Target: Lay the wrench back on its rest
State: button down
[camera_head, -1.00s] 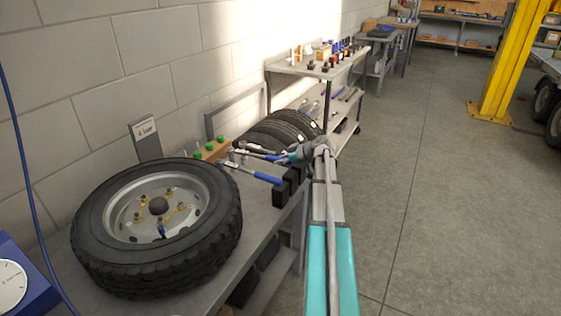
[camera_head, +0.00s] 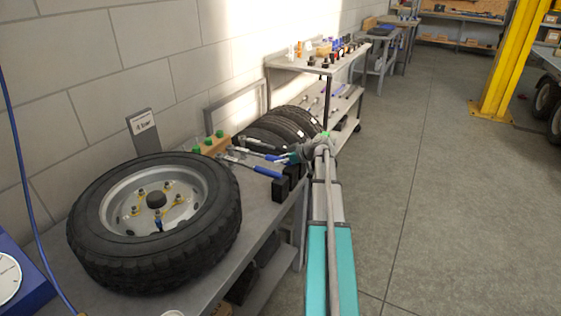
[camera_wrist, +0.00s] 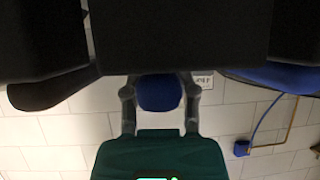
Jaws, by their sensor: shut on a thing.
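A wrench with a blue grip (camera_head: 276,157) and a metal shaft is in my gripper (camera_head: 292,156), at the far end of the bench. In the wrist view, my gripper's fingers (camera_wrist: 160,100) close around a blue handle (camera_wrist: 160,93). A second blue-handled tool (camera_head: 267,172) lies just nearer in the head view. Black blocks (camera_head: 280,190), seemingly the rest, stand in a row at the bench edge beside the tools. Large dark shapes (camera_wrist: 180,35) fill the top of the wrist view, very close. I cannot tell whether the held wrench touches the blocks.
A wheel with a tyre (camera_head: 105,259) lies on the near bench. A holder with green-topped pieces (camera_head: 208,146) and a small sign (camera_head: 143,126) stand by the wall. More tyres (camera_head: 275,133) stand beyond. Open floor (camera_head: 450,200) lies to the right.

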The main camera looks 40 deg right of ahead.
jog(key=shift+w, duration=0.1)
jog(key=shift+c, duration=1.6)
grip_release()
